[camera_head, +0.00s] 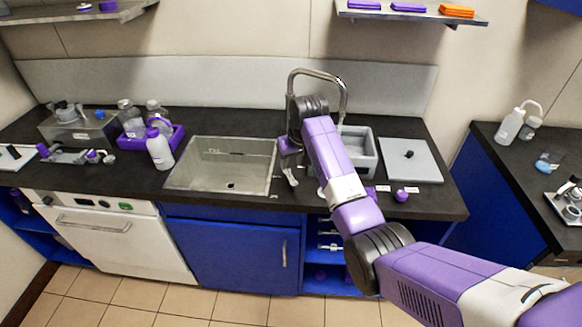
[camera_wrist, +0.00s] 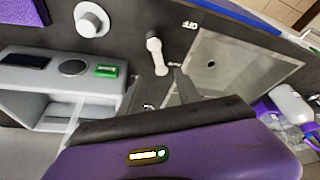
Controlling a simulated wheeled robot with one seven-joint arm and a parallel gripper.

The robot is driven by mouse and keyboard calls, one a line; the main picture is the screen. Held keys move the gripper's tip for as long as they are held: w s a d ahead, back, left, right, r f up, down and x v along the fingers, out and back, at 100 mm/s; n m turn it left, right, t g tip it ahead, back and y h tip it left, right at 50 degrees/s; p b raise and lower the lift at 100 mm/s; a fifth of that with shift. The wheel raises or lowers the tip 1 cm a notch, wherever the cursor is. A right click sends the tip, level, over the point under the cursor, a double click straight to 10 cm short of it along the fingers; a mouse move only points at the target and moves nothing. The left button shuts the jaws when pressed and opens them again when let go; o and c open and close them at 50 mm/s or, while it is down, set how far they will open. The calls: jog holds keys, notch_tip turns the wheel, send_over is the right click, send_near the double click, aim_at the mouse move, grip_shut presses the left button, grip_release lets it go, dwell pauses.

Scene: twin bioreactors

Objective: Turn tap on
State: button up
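The tap's tall curved metal spout (camera_head: 345,90) rises behind the sink (camera_head: 222,160), partly hidden by my arm. A small pale metal lever-like piece (camera_head: 290,177) shows at the sink's right edge; I take it to be the tap's handle. In the wrist view a whitish lever (camera_wrist: 156,57) stands on the dark counter beside the sink (camera_wrist: 235,62). My gripper (camera_head: 290,158) points down close above that lever. A dark finger-like piece (camera_wrist: 184,85) lies just beside the lever; contact is unclear. The purple gripper body hides the rest, so its opening cannot be made out.
A grey open-topped container (camera_head: 366,158) and a flat grey plate (camera_head: 412,160) lie right of my gripper. A purple knob (camera_head: 401,195) is near the counter's front edge. Left of the sink stand a white bottle (camera_head: 159,150) and a purple rack (camera_head: 125,142) with bottles.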

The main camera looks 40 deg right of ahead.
aim_at(291, 181)
jog(key=shift+s+r, duration=0.2)
jog(key=shift+r, duration=0.2)
jog(key=shift+c, duration=0.4)
